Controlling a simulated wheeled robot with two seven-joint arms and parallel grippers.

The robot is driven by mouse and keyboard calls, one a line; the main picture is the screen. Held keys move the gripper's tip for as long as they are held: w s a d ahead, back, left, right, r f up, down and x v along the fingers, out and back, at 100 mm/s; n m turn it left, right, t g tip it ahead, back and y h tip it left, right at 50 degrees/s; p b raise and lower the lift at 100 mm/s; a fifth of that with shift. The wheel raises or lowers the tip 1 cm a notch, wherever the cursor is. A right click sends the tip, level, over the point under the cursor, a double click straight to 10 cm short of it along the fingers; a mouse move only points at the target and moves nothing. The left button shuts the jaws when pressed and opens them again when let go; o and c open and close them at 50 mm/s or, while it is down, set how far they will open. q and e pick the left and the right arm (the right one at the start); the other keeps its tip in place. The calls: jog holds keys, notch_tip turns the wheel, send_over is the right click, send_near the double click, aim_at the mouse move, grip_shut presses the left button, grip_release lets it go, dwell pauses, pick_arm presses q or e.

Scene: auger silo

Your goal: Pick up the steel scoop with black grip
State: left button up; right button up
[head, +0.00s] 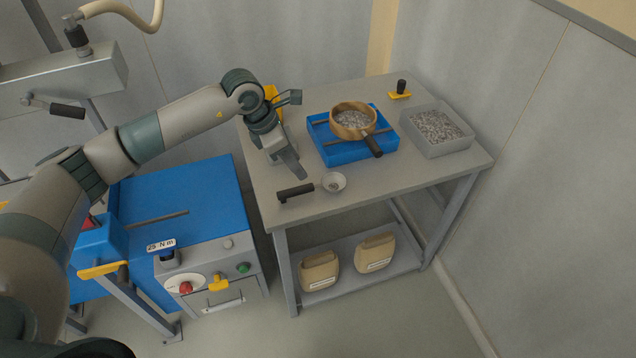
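The steel scoop with black grip lies on the grey table (400,183) near its front left edge. Its round steel bowl (334,182) points right and its black grip (296,192) points left. My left gripper (298,174) is above the table, just behind the scoop, with its fingers pointing down toward it. A small gap shows in the picture between the fingertips and the grip. The fingers overlap from this angle, so I cannot tell how far apart they are. I see nothing held in it. My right gripper is out of view.
A blue tray (334,156) holds a wooden-rimmed sieve (353,121) with grey granules. A grey bin (436,131) of granules stands right of it. A yellow-based black knob (401,88) is behind. Two tan bags (320,270) sit on the lower shelf. A blue machine (190,215) stands left.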

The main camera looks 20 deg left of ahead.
pick_arm(q)
jog(key=p, duration=0.2)
send_over(310, 184)
jog(key=s+a, duration=0.1)
jog(key=f, duration=0.5)
jog(key=shift+s+a+f, duration=0.1)
jog(key=shift+s+f, duration=0.05)
jog(key=shift+s, duration=0.05)
jog(key=shift+w+f+p, duration=0.1)
jog(key=shift+f+p, duration=0.4)
jog(key=shift+f, duration=0.1)
jog(key=p+x, duration=0.1)
jog(key=x, duration=0.2)
jog(key=shift+w+f+p, duration=0.2)
jog(key=shift+f+p, duration=0.1)
jog(key=shift+f, duration=0.2)
grip_shut()
